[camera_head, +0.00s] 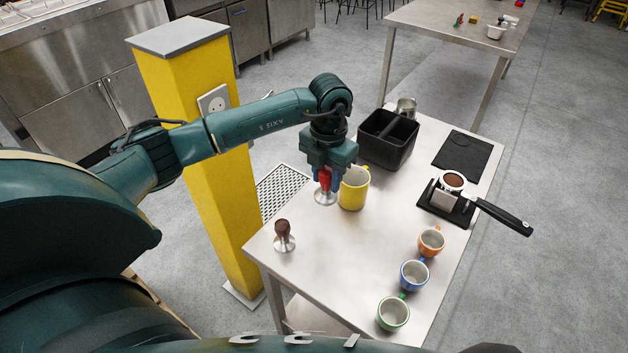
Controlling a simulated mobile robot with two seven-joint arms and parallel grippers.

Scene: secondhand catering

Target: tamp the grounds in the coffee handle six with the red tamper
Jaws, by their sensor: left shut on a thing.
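My left gripper (326,174) is shut on the red tamper (324,181) and holds it upright, with its round metal base facing down, just left of the yellow mug. I cannot tell how high the base is above the table. The coffee handle (502,217) rests in a black stand (432,204) at the right side of the table, its black grip pointing right over the table edge. Brown grounds (453,180) show in its basket. My right gripper is not in view.
A yellow mug (352,190) stands beside the held tamper. A black bin (386,139), metal jug (406,107) and black mat (461,156) are behind. A brown-handled tamper (283,236) stands front left. Orange (431,242), blue (414,275) and green (393,313) cups line the right. A yellow pillar (190,150) stands left.

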